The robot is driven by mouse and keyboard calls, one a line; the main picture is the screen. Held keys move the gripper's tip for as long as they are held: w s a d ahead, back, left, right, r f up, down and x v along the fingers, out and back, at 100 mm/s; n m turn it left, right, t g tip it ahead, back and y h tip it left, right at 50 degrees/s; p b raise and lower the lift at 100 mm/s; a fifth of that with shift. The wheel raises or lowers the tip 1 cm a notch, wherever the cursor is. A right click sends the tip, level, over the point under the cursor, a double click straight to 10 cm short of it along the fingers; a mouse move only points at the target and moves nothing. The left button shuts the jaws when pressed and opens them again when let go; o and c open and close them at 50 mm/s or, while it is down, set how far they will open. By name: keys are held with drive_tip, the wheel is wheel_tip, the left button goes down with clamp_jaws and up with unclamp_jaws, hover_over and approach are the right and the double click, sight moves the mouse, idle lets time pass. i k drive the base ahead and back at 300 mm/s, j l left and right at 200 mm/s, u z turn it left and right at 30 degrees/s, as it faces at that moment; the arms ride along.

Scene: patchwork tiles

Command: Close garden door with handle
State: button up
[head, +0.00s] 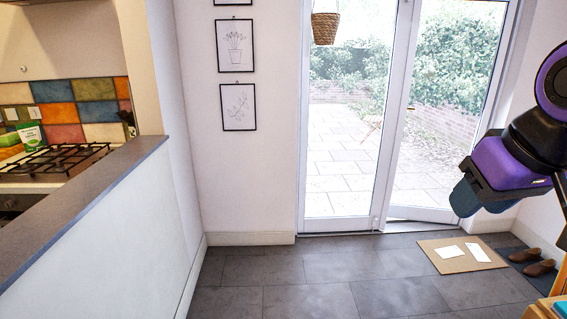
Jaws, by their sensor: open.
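The garden door (437,110) is a white-framed glass double door in the far wall. Its left leaf (345,215) sits in line with the frame. Its right leaf (425,213) stands slightly ajar, with its lower edge at an angle to the sill and a gap at the bottom. A small dark detail on the middle stile (410,107) may be the handle; it is too small to be sure. My gripper (468,198) is at the right, pointing down and left, open and apparently empty. It appears in front of the door's right side and covers part of the frame there.
A tan doormat (440,262) with white papers lies before the door. Brown shoes (540,267) sit on a dark mat at right. A half wall (90,190) bounds the left. A basket (325,28) hangs before the left leaf. The middle tiled floor (300,280) is clear.

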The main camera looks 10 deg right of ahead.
sight(435, 214)
drive_tip(key=i+z, duration=0.15)
drive_tip(key=i, duration=0.75)
drive_tip(key=i+j+z, duration=0.15)
drive_tip(key=i, duration=0.75)
drive_tip(key=i+l+z, duration=0.25)
drive_tip(key=i, duration=0.5)
drive_tip(key=i+l+z, duration=0.1)
drive_tip(key=i+z, duration=0.2)
drive_tip(key=i, duration=0.5)
drive_tip(key=i+l, duration=0.2)
drive_tip(key=l, duration=0.15)
drive_tip(key=i+l, duration=0.4)
drive_tip(key=l, duration=0.25)
drive_tip(key=i+l+u, duration=0.1)
drive_tip(key=l, duration=0.25)
drive_tip(key=i, duration=0.1)
